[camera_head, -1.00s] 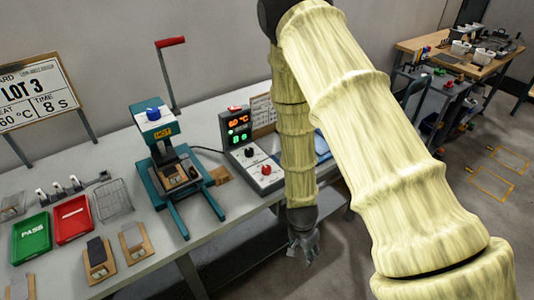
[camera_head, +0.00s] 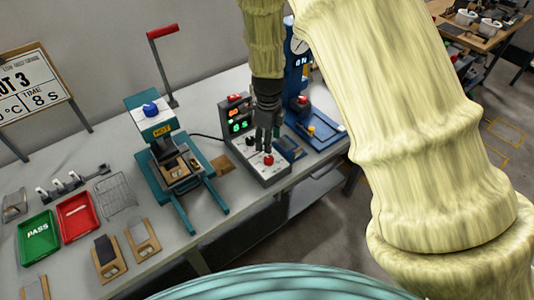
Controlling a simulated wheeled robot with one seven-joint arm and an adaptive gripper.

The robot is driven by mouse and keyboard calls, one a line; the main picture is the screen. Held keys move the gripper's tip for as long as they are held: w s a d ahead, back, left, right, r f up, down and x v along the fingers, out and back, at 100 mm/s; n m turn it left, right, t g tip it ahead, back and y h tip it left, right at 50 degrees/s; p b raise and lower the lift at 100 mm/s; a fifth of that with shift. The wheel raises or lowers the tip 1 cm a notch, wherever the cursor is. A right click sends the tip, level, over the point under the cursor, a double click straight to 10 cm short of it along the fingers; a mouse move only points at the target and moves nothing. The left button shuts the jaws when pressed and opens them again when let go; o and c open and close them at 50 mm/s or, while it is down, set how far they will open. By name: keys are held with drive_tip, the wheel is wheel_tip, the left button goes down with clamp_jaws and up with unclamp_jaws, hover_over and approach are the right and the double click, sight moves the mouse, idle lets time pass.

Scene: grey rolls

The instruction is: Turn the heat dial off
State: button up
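The control box (camera_head: 227,128) stands on the bench, with a red readout above a green one on its upright panel. A red dial (camera_head: 268,160) sits on its low white face, and a smaller dark knob (camera_head: 250,141) sits behind it to the left. Which of these is the heat dial cannot be read from the labels. My gripper (camera_head: 268,150) points down over the box, its fingertips just above or at the red dial. Contact with the dial cannot be made out. The finger gap is too small to judge.
A teal press (camera_head: 150,127) with a blue knob stands left of the box. A blue dial-gauge stand (camera_head: 297,75) is close on the right. A green PASS tray (camera_head: 38,238) and a red tray (camera_head: 75,218) lie at the left. My forearm covers much of the right side.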

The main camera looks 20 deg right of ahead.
sight(268, 158)
wheel_tip(268, 158, down, 4)
drive_tip(key=shift+w+d+r+p, duration=0.15)
drive_tip(key=shift+r+p, duration=0.05)
drive_tip(key=shift+p, duration=0.25)
drive_tip(key=shift+f+p, duration=0.85)
drive_tip(key=shift+f, duration=2.05)
drive_tip(key=c, duration=1)
